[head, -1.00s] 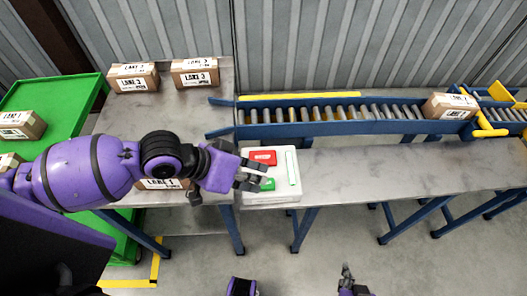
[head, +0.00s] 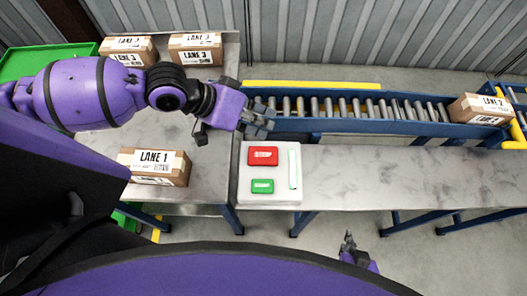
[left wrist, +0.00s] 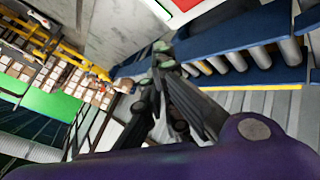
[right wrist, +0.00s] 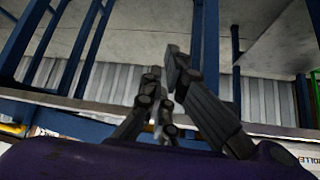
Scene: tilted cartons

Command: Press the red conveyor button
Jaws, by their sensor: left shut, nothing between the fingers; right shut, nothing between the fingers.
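The red button (head: 263,156) is on a white control box (head: 270,197) at the left end of the conveyor-side table. A green button (head: 262,186) lies below it, and a pale upright strip is to its right. My left gripper (head: 262,123) is shut and empty, just above and behind the box in the head view, apart from the red button. In the left wrist view its fingers (left wrist: 162,60) point toward the blue conveyor frame, with a corner of the box and a bit of red at the top edge. My right gripper (head: 348,240) is shut and empty, low in front of the table.
A roller conveyor (head: 340,108) runs behind the table, with a Lane 2 carton (head: 480,109) at its right. A Lane 1 carton (head: 155,167) sits left of the box. Lane 3 cartons (head: 196,48) stand at the back left. The grey table (head: 400,175) right of the box is clear.

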